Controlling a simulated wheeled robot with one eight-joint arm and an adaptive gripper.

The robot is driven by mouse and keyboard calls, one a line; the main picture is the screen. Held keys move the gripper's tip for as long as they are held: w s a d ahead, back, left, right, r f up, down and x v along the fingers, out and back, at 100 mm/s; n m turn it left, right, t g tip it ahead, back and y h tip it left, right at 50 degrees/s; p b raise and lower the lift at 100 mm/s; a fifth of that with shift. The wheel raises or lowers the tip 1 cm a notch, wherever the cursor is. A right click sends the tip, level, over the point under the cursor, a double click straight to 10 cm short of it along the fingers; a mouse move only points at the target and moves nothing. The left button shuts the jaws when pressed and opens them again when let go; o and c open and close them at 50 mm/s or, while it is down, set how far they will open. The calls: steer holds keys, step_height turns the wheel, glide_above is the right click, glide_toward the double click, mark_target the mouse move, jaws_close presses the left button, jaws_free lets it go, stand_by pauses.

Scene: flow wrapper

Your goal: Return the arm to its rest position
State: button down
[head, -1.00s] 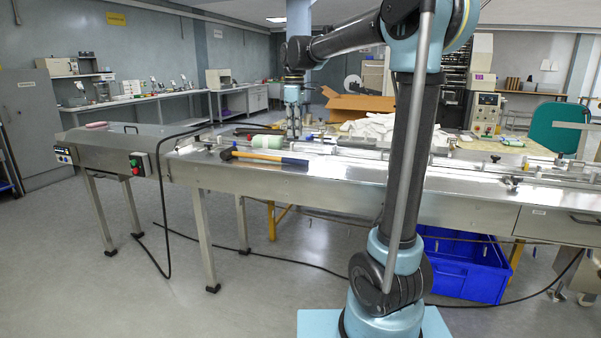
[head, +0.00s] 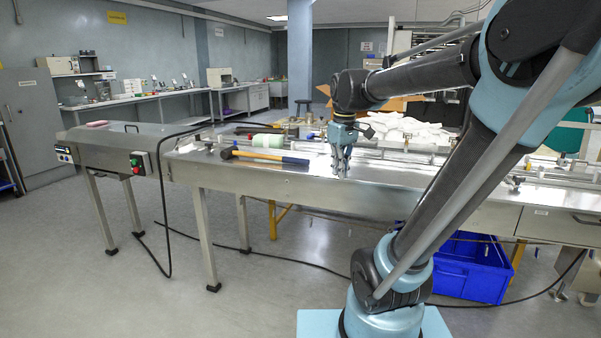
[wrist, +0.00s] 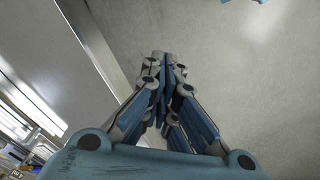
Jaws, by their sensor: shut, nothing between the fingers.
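My gripper (head: 341,174) points down in front of the long steel machine bench (head: 225,172) in the head view, right of the hammer. Its fingers are closed together and empty. The wrist view also shows the closed gripper (wrist: 163,62), with grey floor and a steel edge below it. My arm leans to the right from its blue base, with the elbow high at the right of the head view. It hides part of the bench's right side.
White material (head: 410,130) is heaped behind the gripper. A blue crate (head: 470,268) stands under the bench at right. The floor at left front is clear.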

steer(key=s+d+f+m, duration=0.3)
steer(key=s+f, duration=0.4)
steer(key=f, duration=0.1)
steer(key=s+d+f+m+t, duration=0.1)
steer(key=s+d+f+m, duration=0.3)
steer(key=s+f, duration=0.4)
steer(key=shift+s+f, duration=0.25)
steer(key=shift+f, duration=0.5)
steer(key=shift+w+f, duration=0.2)
steer(key=shift+w, duration=0.2)
